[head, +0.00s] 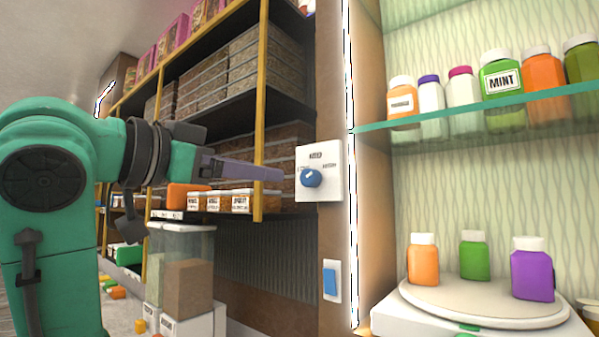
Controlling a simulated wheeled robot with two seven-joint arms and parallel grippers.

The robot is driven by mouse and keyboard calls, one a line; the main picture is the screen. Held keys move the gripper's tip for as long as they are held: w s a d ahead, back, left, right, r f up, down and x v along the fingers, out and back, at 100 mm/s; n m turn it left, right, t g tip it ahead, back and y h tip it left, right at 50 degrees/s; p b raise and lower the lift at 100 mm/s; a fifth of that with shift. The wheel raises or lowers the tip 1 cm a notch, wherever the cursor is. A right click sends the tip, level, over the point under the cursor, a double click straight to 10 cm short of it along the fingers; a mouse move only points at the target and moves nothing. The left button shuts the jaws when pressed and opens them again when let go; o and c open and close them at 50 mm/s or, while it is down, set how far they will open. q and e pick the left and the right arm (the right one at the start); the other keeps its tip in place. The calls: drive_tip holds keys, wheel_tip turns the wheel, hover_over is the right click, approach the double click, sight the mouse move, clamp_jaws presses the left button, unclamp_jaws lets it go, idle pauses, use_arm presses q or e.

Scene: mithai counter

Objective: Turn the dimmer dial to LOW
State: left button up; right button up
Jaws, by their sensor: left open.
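The dimmer dial is a round blue knob (311,178) on a white wall plate (328,187), right of centre in the head view. Small dark lettering is printed above and beside the knob, too small to read surely. A small pale mark shows on the knob; I cannot tell which setting it points to. My left gripper (277,174) reaches in from the left, with its grey-purple fingers pointing right at about the knob's height. It is open and empty, and its tips appear just left of the plate, apart from the knob. My right gripper is out of view.
A blue rocker switch (330,281) is on the wall below. At right, a glass shelf (470,108) holds several jars, including a MINT jar (501,88). Below it, three bottles stand on a round white turntable (480,307). Stocked shelves with yellow posts (260,110) stand behind my left arm.

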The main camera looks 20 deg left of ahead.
sight(306, 177)
use_arm(q)
drive_tip(key=p+x, duration=0.2)
drive_tip(key=x, duration=0.3)
drive_tip(key=p+x, duration=0.2)
drive_tip(key=x, duration=0.3)
drive_tip(key=shift+d+r, duration=0.1)
drive_tip(key=shift+r, duration=0.1)
drive_tip(key=shift+w+d+f, duration=0.1)
drive_tip(key=shift+w+f, duration=0.1)
drive_tip(key=shift+w, duration=0.15)
clamp_jaws()
